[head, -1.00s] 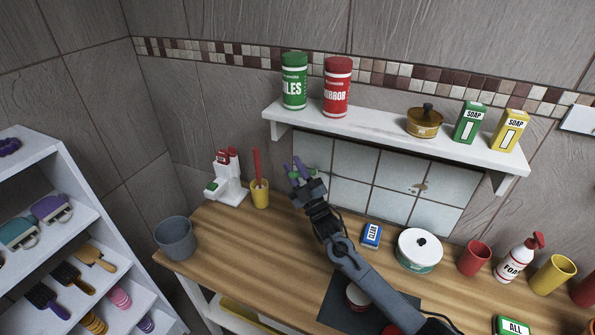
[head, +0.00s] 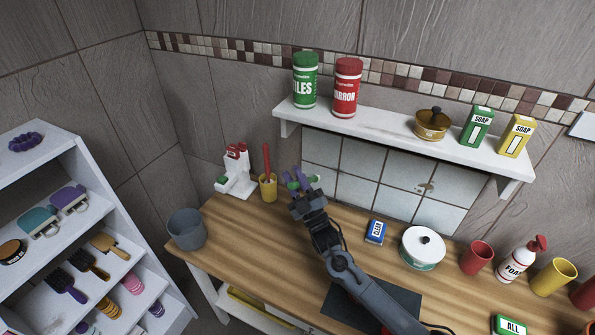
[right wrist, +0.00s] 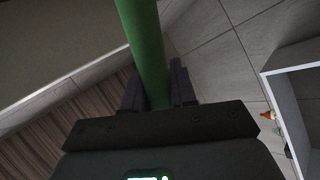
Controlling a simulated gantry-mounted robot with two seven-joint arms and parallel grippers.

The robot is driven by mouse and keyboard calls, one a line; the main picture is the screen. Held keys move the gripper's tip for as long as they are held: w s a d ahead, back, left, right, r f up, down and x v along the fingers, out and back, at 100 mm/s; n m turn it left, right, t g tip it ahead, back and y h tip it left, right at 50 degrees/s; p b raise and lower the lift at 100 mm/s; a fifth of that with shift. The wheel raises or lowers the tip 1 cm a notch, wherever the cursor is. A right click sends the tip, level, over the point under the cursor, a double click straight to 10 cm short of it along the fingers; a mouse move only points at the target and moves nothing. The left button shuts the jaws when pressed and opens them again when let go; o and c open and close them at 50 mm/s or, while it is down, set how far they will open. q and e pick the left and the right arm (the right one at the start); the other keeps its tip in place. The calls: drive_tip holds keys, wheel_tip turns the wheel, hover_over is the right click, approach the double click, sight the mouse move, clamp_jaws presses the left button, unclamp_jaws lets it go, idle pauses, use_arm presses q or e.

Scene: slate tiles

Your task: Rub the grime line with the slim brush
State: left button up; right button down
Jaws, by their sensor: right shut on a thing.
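My right gripper (head: 301,184) is shut on a green rod-like handle (right wrist: 145,45), which stands between the fingers in the right wrist view. The gripper is over the counter's back left, just right of a yellow cup (head: 268,190) with a red stick (head: 266,158). A pale tile panel (head: 355,192) with dark joints is on the wall; a brown mark (head: 426,187) shows at its right. My left gripper is out of view.
A shelf (head: 390,141) with canisters and boxes overhangs the panel. A blue box (head: 375,231), white round tin (head: 423,248) and red cup (head: 475,257) stand on the counter (head: 300,262). A grey bucket (head: 186,228) is left, beside a white brush rack (head: 85,225).

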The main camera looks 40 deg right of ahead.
idle(0.3)
drive_tip(key=shift+a, duration=0.1)
drive_tip(key=a, duration=0.1)
drive_tip(key=s+a+p, duration=0.1)
drive_tip(key=shift+s+a, duration=0.2)
drive_tip(key=shift+a, duration=0.1)
idle(0.5)
